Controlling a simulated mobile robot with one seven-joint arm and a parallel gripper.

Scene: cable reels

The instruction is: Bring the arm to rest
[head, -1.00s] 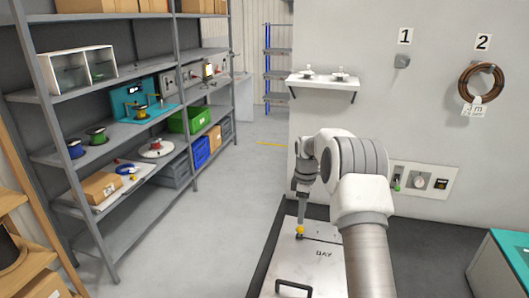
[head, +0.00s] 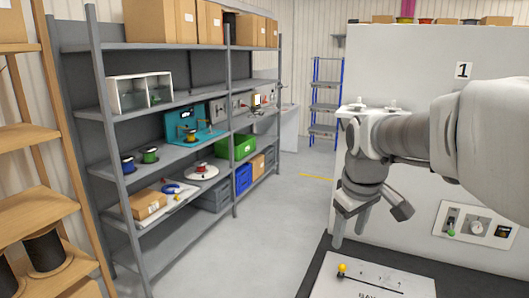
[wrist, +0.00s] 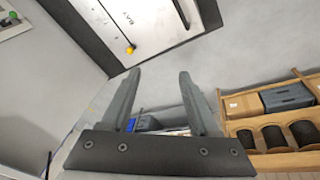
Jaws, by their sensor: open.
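My arm (head: 410,135) is raised and bent at the right of the head view. My gripper (head: 368,220) hangs above the white bay panel (head: 400,283), clear of it. The gripper also shows in the wrist view (wrist: 158,78), with its two fingers spread and nothing between them. The panel has a yellow knob (head: 342,267). In the wrist view the panel (wrist: 160,25) and its yellow knob (wrist: 130,49) lie beyond the fingertips, apart from them.
A grey shelf rack (head: 140,180) with reels and boxes stands at the left. A wooden rack (head: 40,200) is at the far left. A white wall (head: 430,60) with a control plate (head: 475,227) is behind my arm. The floor (head: 265,230) between is clear.

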